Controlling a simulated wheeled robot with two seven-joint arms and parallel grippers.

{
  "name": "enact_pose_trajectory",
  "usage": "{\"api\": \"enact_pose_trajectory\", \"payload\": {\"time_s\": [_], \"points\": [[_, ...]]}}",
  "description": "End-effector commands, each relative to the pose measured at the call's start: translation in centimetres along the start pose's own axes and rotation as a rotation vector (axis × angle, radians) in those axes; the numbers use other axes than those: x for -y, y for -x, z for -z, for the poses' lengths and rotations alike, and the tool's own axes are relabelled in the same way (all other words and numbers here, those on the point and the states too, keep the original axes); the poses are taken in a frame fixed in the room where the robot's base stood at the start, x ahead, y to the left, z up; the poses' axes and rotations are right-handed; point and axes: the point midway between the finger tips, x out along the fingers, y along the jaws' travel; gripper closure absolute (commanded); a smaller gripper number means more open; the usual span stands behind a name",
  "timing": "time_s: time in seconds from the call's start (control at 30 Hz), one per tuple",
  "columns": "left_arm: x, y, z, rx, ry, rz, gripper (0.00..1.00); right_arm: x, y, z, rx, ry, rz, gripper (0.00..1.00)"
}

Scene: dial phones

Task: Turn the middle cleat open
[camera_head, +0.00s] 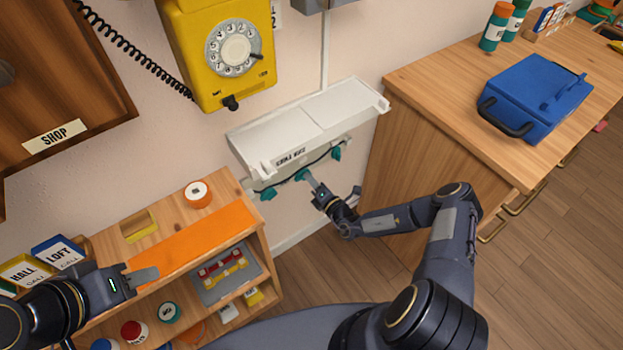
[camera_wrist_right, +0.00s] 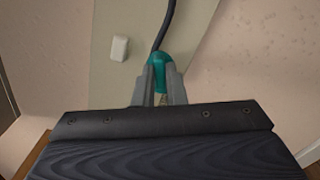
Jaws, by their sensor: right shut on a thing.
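Three teal cleats sit in a row on a pale strip under the white wall shelf (camera_head: 310,122). The left cleat (camera_head: 267,193) and the right cleat (camera_head: 336,154) stand free. My right gripper (camera_head: 311,183) is at the middle cleat (camera_head: 301,174). In the right wrist view, its fingers are shut on the teal cleat (camera_wrist_right: 160,66), with a dark cord (camera_wrist_right: 164,25) running up from it. The fingers hide part of the cleat, so its exact angle is unclear. My left gripper (camera_head: 142,278) is over the left wooden shelf unit, away from the cleats; its finger gap does not show.
A yellow dial phone (camera_head: 216,85) hangs above the white shelf. A wooden cabinet (camera_head: 425,85) with a blue case (camera_head: 535,95) stands at right. The wooden unit at left has an orange top panel (camera_head: 190,238). Bare wall surrounds the strip.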

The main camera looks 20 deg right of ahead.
Motion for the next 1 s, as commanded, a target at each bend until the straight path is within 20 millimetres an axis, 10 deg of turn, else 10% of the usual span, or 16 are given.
{"api": "enact_pose_trajectory", "payload": {"time_s": [0.67, 0.83, 1.0], "points": [[-0.1, 0.22, 0.11, 0.0, 0.0, 0.0, 0.64, 0.08, 0.05, 0.13, -0.003, 0.063, 0.002, 1.0], [-0.1, 0.23, 0.11, 0.0, 0.0, 0.0, 0.64, 0.07, 0.04, 0.1, -0.002, 0.063, 0.001, 0.7], [-0.11, 0.23, 0.12, 0.0, 0.0, 0.0, 0.64, 0.04, 0.02, 0.05, -0.001, 0.063, 0.001, 0.67]]}}
